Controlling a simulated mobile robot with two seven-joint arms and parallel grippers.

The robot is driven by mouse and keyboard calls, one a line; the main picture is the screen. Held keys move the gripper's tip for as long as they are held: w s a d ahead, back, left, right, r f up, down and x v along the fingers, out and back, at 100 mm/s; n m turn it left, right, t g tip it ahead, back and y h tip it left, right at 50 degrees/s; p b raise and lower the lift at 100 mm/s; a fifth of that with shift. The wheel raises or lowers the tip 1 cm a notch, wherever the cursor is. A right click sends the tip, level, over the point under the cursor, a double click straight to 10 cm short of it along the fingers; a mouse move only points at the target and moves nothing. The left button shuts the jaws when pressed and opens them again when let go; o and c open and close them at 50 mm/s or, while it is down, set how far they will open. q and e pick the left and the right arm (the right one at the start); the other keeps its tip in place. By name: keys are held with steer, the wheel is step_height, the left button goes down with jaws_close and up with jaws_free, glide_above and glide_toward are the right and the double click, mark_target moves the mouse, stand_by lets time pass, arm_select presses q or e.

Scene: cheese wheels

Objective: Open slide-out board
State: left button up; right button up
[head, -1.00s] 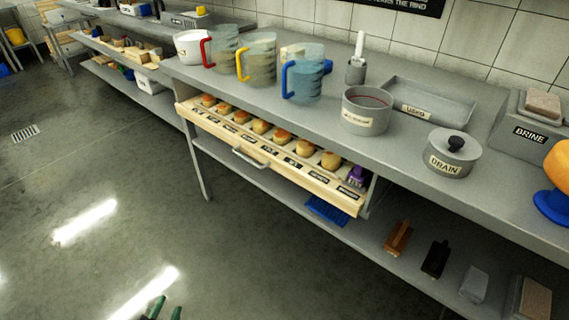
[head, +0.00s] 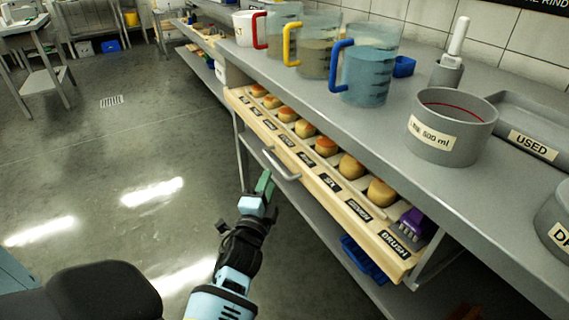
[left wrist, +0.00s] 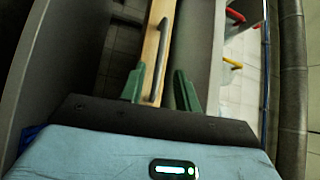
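The slide-out board (head: 330,187) is a pale wooden board under the counter top, carrying a row of small cheese wheels (head: 325,146) and black labels on its front. It sticks out a little past the counter edge. Its grey bar handle (head: 281,165) is on the front face. My left gripper (head: 265,184) is just in front of the handle, green fingers pointing at it. In the left wrist view the fingers (left wrist: 160,88) are spread apart, and the handle (left wrist: 162,55) lines up between them. I cannot tell whether they touch it. My right gripper is out of view.
On the counter stand jugs with red, yellow and blue handles (head: 366,75), a grey 500 ml pot (head: 451,125) and a USED tray (head: 530,140). A purple brush (head: 412,225) lies at the board's near end. The floor left of the counter is clear.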

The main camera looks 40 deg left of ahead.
mark_target(275, 162)
arm_select(q)
steer(key=shift+b+x, duration=0.45)
steer(key=shift+x, duration=3.4)
steer(key=shift+c, duration=0.2)
jaws_close()
